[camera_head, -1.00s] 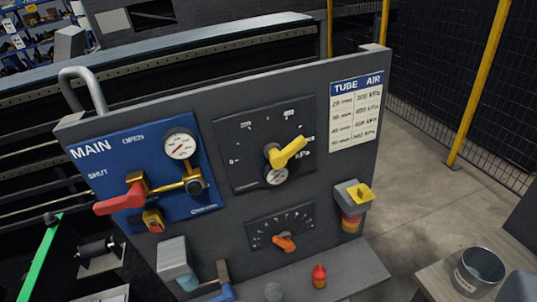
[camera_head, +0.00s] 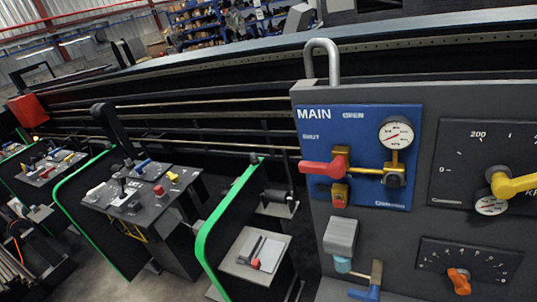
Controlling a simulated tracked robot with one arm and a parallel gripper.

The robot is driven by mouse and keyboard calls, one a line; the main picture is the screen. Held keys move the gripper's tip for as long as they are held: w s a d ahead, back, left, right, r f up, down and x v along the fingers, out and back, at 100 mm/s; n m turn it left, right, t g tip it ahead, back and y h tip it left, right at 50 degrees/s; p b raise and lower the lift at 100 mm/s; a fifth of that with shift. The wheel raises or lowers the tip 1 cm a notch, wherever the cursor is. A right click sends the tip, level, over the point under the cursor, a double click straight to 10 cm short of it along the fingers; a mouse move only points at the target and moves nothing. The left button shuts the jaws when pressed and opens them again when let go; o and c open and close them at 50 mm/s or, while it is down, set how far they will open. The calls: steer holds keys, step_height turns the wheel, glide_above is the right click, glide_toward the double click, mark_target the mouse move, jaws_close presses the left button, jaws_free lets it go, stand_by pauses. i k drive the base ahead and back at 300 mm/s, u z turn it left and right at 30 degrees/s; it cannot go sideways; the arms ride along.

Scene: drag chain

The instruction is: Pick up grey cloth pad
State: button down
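I cannot make out a grey cloth pad for certain. A small grey bench (camera_head: 238,268) stands left of the control panel, beyond a green-edged divider. A pale grey flat patch (camera_head: 271,251) lies on it, beside a dark narrow item and a small red item (camera_head: 255,264). I cannot tell whether this patch is cloth. My gripper is not in view.
The grey control panel (camera_head: 425,215) stands close on the right, with a red lever (camera_head: 322,167), gauges and a yellow handle (camera_head: 513,185). Green-edged dividers (camera_head: 205,240) separate the benches. A larger bench (camera_head: 150,195) with several tools stands at left.

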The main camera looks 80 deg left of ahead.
mark_target(35, 209)
steer(key=u, duration=4.2)
steer(key=k, duration=0.9)
steer(key=i, duration=0.9)
steer(key=z, duration=0.1)
